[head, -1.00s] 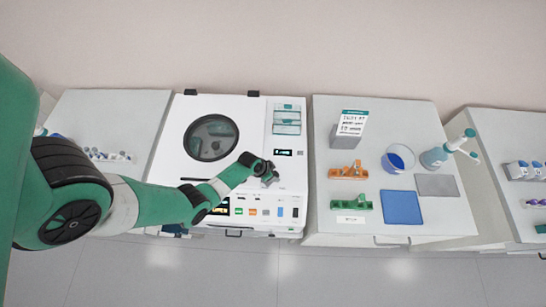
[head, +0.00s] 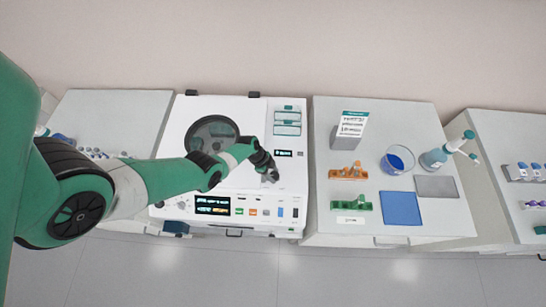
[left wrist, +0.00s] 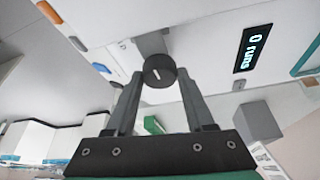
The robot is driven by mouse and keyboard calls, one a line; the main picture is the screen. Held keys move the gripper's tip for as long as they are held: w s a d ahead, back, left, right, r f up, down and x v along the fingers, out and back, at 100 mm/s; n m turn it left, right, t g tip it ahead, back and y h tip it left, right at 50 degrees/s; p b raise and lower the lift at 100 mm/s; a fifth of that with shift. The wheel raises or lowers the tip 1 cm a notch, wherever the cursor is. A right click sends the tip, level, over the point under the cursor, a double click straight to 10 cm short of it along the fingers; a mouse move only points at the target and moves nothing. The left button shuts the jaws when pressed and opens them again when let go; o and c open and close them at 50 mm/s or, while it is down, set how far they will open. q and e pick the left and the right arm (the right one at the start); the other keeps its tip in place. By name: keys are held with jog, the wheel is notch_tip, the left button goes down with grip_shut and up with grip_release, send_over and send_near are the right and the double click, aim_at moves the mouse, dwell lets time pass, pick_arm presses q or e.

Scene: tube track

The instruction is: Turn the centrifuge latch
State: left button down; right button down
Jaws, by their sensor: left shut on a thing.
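The white centrifuge (head: 294,172) stands in the middle of the head view, with a round dark window (head: 208,130) in its lid. My left gripper (head: 271,177) is at the right front of the lid, just above the front panel. In the left wrist view, the fingers of my left gripper (left wrist: 159,78) are shut on the sides of a round black latch knob (left wrist: 159,71) with a white mark on its face. In the head view the gripper hides the knob. My right gripper is not in view.
A lit display (head: 213,204) and several buttons line the centrifuge's front. The right bench holds an orange rack (head: 348,173), a green rack (head: 351,203), a beaker (head: 397,161), a blue mat (head: 402,208) and a bottle (head: 433,158). My left arm crosses the centrifuge's left side.

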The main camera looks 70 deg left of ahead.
pick_arm(q)
jog(key=shift+m, duration=0.3)
jog(key=shift+c, duration=1.3)
grip_release()
jog(key=shift+r, duration=0.1)
